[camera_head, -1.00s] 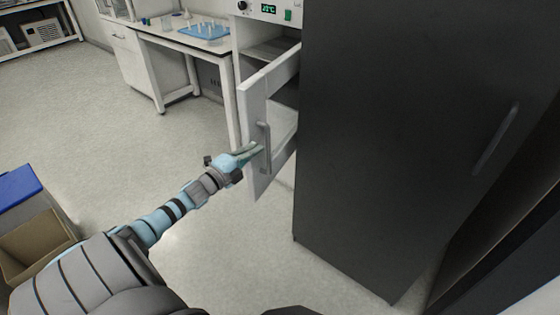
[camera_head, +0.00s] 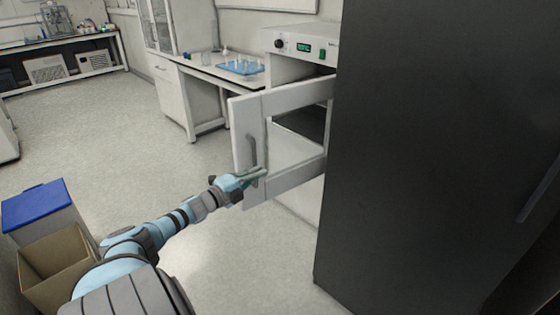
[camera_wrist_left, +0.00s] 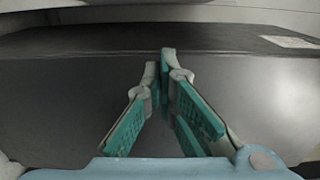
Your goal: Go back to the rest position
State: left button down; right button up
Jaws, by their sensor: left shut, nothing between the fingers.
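My left gripper (camera_head: 256,174) is shut and empty. It is at the lower end of the grey handle (camera_head: 252,150) on the open white door (camera_head: 243,120) of the oven-like unit. Whether it touches the handle or is only in front of it, I cannot tell. In the left wrist view the two green-padded fingers (camera_wrist_left: 165,62) converge at their tips, with a dark grey surface behind them. My right gripper is not in view.
A tall dark cabinet (camera_head: 420,150) fills the right side. A white bench (camera_head: 205,72) with a blue tray (camera_head: 240,68) stands behind the door. A blue-lidded bin (camera_head: 35,205) and an open cardboard box (camera_head: 55,262) are at lower left. The floor (camera_head: 110,130) between is clear.

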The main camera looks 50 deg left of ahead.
pick_arm(q)
jog(key=s+a+p, duration=0.1)
jog(key=s+p, duration=0.2)
jog(key=s, duration=0.6)
jog(key=shift+s+r+p, duration=0.15)
jog(key=shift+s+p, duration=0.05)
jog(key=shift+p, duration=0.1)
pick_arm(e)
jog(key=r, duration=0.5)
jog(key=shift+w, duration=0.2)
